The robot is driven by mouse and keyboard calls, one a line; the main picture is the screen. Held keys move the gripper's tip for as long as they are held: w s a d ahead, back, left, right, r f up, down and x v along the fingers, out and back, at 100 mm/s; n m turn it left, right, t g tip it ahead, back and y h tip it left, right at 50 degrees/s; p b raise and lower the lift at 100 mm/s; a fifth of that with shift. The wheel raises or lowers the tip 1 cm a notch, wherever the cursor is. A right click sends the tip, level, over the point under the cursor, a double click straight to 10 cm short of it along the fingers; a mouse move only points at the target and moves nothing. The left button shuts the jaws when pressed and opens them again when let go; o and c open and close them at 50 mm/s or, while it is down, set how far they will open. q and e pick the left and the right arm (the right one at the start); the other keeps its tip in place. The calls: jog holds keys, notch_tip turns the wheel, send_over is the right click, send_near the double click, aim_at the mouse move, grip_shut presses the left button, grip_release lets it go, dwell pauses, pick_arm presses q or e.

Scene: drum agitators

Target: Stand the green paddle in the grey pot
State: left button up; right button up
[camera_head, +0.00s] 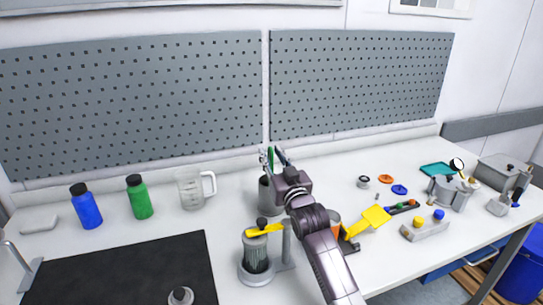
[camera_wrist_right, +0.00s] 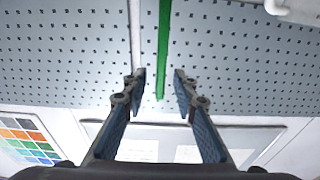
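The green paddle (camera_head: 270,155) shows in the head view as a short upright green strip at the fingers of my right gripper (camera_head: 273,160), above the grey pot (camera_head: 265,196). In the right wrist view the green paddle (camera_wrist_right: 164,45) is a straight rod between the two fingers of my right gripper (camera_wrist_right: 159,78). The fingers are apart, with a visible gap on each side of the rod. The pot is partly hidden behind my right gripper and arm. The paddle's lower end is hidden, so I cannot tell whether it rests on the pot's bottom. My left gripper is out of view.
A clear cylinder stand with a yellow clamp (camera_head: 265,230) stands in front of the pot. A measuring jug (camera_head: 190,190), green bottle (camera_head: 139,197) and blue bottle (camera_head: 86,208) stand left. A yellow scoop (camera_head: 375,217) lies right. Pegboards (camera_head: 150,95) rise behind.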

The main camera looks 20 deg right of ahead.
notch_tip(320, 180, up, 10)
dwell(0.6)
dwell(0.4)
